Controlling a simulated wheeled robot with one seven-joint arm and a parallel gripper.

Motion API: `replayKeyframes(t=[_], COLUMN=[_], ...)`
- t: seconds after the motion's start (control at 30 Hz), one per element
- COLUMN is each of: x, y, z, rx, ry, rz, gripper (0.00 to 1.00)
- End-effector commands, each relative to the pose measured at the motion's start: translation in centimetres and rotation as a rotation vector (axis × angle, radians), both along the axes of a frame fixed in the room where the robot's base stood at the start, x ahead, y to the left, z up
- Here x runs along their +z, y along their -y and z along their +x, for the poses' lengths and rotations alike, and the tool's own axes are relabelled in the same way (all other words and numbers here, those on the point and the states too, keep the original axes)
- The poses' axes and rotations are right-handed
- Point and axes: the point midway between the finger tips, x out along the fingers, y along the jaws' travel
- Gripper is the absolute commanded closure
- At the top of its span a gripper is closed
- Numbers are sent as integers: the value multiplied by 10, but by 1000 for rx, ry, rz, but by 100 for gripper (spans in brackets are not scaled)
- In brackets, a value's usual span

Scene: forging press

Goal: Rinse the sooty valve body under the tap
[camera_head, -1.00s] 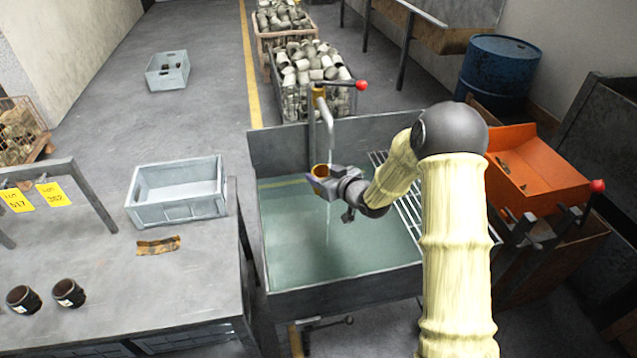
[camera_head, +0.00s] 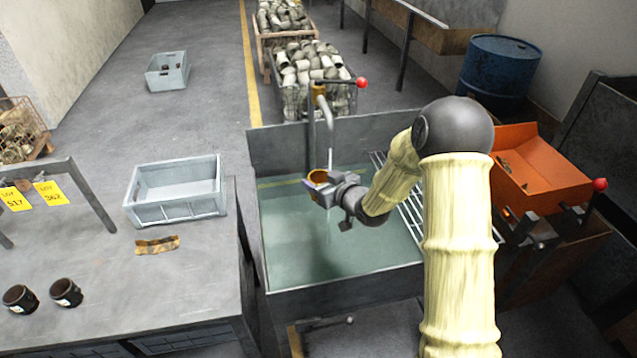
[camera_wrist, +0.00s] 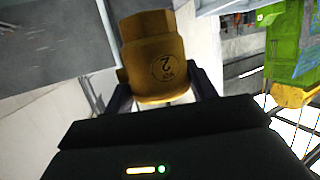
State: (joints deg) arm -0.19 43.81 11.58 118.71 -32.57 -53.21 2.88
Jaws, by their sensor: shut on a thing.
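The valve body (camera_head: 316,177) is a small brass-coloured piece held over the water-filled sink (camera_head: 292,288). In the wrist view the valve body (camera_wrist: 153,50) looks yellow-brown, with a round mark and a "2" on its side. My gripper (camera_head: 324,187) is shut on it, one dark finger on each side. The tap (camera_head: 325,108) rises at the sink's back with a red-knobbed lever. A thin stream falls from the spout at or right beside the valve body; I cannot tell if it strikes it. Any soot on the far side is hidden.
A wire drain rack (camera_head: 408,215) covers the sink's right side. An orange bin (camera_head: 545,178) stands to the right. The left bench (camera_head: 90,245) holds a grey crate (camera_head: 178,210), a stained rag (camera_head: 157,245) and two dark cylinders (camera_head: 66,292).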

Motion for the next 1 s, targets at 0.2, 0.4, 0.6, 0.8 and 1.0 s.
replayKeyframes(t=[0.2, 0.4, 0.6, 0.8, 1.0], x=[0, 0, 0, 1, 1], y=[-4, -6, -9, -11, -11], z=[-13, -26, -38, -48, -48], rx=[1, 1, 1, 0, -1], ry=[3, 2, 3, 4, 3], rz=[3, 2, 3, 2, 2], gripper=[79, 79, 79, 79, 79])
